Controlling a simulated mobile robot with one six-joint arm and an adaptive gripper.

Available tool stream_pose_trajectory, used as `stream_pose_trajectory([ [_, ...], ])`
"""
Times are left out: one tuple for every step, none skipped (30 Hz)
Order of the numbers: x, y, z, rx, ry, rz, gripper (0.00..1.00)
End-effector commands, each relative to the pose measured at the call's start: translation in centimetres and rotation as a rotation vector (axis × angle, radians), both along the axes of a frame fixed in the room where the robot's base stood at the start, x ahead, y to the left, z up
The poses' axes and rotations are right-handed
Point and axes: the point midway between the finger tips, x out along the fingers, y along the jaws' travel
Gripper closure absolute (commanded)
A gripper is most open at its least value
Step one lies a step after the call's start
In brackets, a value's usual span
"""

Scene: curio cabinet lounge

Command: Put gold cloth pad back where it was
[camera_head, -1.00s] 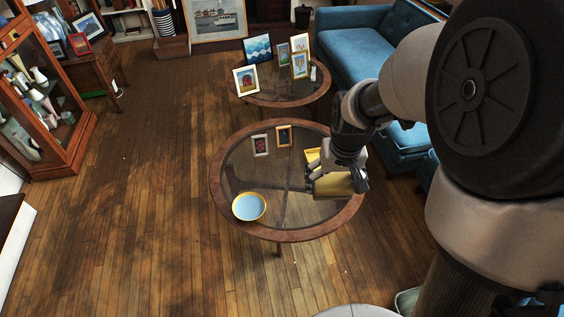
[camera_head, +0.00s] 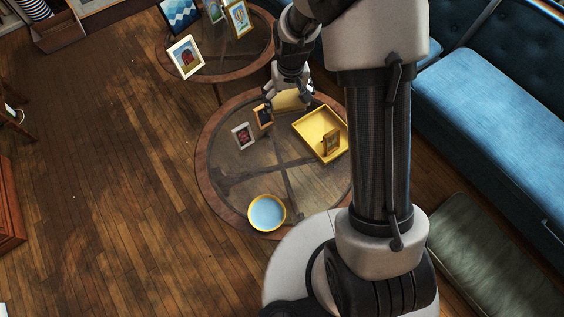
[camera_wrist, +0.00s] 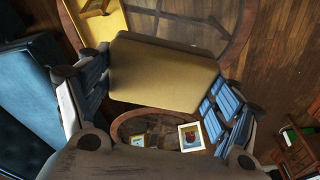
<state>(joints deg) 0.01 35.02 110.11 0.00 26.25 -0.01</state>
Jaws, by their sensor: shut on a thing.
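My gripper (camera_head: 288,94) is shut on the gold cloth pad (camera_head: 291,101). The pad also shows in the wrist view (camera_wrist: 163,78) as a flat, dull gold sheet between my two fingers. My gripper holds it near the far edge of the round glass-topped table (camera_head: 205,168). The head view does not show clearly how high the pad is above the glass. My fingers partly hide it there.
A yellow tray (camera_head: 307,124) holding a small framed picture (camera_head: 331,142) is on the table. Two small frames (camera_head: 242,136) (camera_head: 263,116) stand left of it. A blue-and-yellow bowl (camera_head: 267,213) is at the near edge. A second round table (camera_head: 206,76) bears several frames.

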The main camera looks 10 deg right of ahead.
Motion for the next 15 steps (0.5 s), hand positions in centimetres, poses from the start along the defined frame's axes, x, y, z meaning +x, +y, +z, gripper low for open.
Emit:
stream_pose_trajectory([
  [0.8, 0.0, -1.4, 0.000, 0.008, 0.000, 0.61],
  [1.4, 0.0, -2.3, 0.000, 0.007, 0.000, 0.61],
  [2.0, 0.0, -3.5, 0.000, 0.008, 0.000, 0.61],
  [2.5, 0.0, -4.4, 0.000, 0.007, 0.000, 0.61],
  [2.8, 0.0, -5.3, 0.000, 0.008, 0.000, 0.61],
  [3.4, 0.0, -6.6, 0.000, 0.007, 0.000, 0.61],
  [3.7, 0.0, -7.5, 0.000, 0.006, 0.000, 0.61],
  [4.0, 0.0, -8.5, 0.000, 0.007, 0.000, 0.61],
  [4.3, 0.0, -9.9, 0.000, 0.006, 0.000, 0.61],
  [4.5, 0.0, -10.9, 0.000, 0.007, 0.000, 0.61],
  [4.7, 0.0, -12.0, 0.000, 0.006, 0.000, 0.61],
  [4.9, 0.0, -13.3, 0.000, 0.006, 0.000, 0.61],
  [5.0, 0.0, -14.4, 0.000, 0.006, 0.000, 0.61],
  [5.1, 0.0, -15.5, 0.000, 0.005, 0.000, 0.61],
  [5.1, 0.0, -16.9, 0.000, 0.006, 0.000, 0.61],
])
